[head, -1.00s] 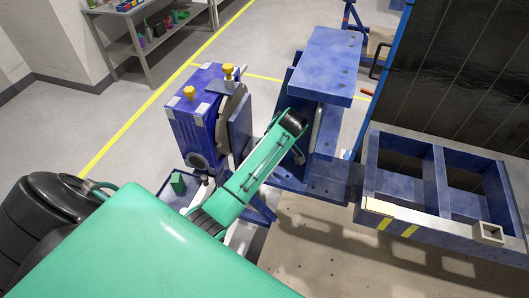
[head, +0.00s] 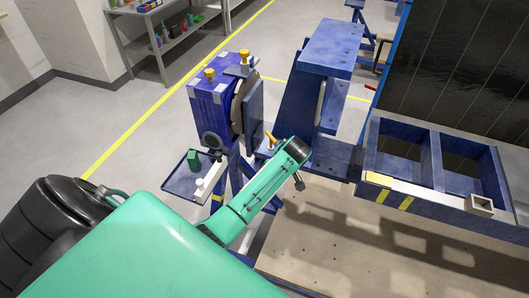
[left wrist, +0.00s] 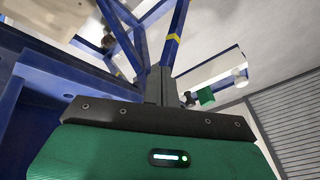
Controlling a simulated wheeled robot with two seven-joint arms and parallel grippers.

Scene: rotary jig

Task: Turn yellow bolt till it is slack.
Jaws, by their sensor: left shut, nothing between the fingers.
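Two yellow bolt heads show on the blue jig housing in the head view: one on its top left (head: 209,73) and one on the bracket at its right (head: 244,57). A third yellow piece (head: 270,138), like a slanted handle, sticks up just behind my left arm; its lower end is hidden. I cannot tell which one is the task's bolt. My left arm reaches in front of the jig, with its gripper hidden in the head view. In the left wrist view my left gripper (left wrist: 158,85) is shut and empty, with blue stand legs beyond it.
A small blue tray (head: 178,187) with a green block (head: 193,159) is left of my arm. The blue jig plate (head: 331,48) stands behind it. A blue frame (head: 435,205) lies at right. A shelf (head: 178,52) stands at back left.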

